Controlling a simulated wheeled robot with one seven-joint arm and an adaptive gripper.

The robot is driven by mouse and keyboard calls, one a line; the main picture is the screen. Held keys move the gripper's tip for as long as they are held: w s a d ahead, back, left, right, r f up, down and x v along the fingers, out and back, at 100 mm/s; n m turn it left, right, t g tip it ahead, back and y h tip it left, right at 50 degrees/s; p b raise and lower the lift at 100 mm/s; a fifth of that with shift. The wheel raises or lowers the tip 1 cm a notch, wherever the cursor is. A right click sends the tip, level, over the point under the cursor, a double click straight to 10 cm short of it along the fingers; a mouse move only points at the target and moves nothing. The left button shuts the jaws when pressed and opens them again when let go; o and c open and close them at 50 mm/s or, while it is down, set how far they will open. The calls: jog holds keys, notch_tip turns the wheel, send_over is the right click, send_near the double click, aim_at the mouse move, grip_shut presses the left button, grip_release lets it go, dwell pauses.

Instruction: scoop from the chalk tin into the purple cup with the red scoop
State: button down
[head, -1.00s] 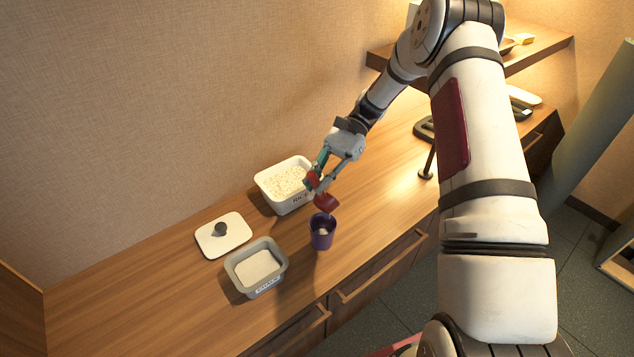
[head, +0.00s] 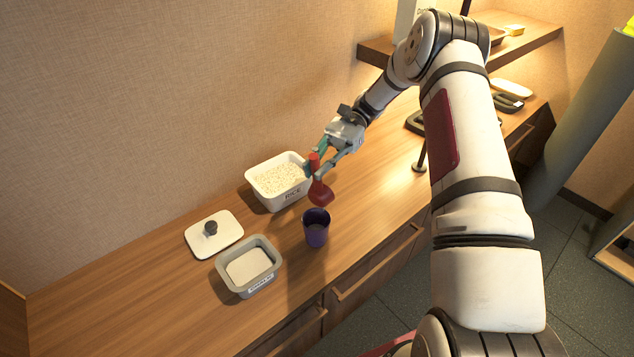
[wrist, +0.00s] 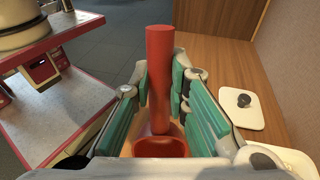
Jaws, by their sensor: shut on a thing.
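My gripper (head: 322,163) is shut on the handle of the red scoop (head: 320,193), with its bowl hanging below. In the wrist view the red handle (wrist: 161,75) stands between the green-padded fingers. The scoop is apart from the purple cup (head: 316,230), just above and behind it in the head view. The cup stands upright on the counter; its inside is dark, and I cannot tell what it holds. The grey tin with white powder (head: 262,289), taken as the chalk tin, stands left of the cup. Its label is too small to read surely. The scoop bowl's contents are not clear.
A white bin labelled rice (head: 262,195) stands behind the scoop, close to it. A white lid with a dark knob (head: 228,243) lies behind the grey tin. The wooden counter (head: 120,300) is clear at the left. A shelf (head: 375,50) is at the back right.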

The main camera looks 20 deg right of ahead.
jog(key=shift+a, duration=0.1)
jog(key=shift+s+a+h+p, duration=0.4)
jog(key=shift+a+p, duration=0.1)
jog(key=shift+p, duration=0.4)
jog(key=s+a+f+t+h+p, duration=0.6)
jog(key=a+f+t+h+p, duration=0.2)
jog(key=a+f+h+p, duration=0.2)
jog(key=h+p, duration=0.2)
jog(key=shift+s+a+f+t+h, duration=0.25)
jog(key=shift+s+t+h, duration=0.05)
jog(key=shift+s, duration=0.05)
dwell(0.4)
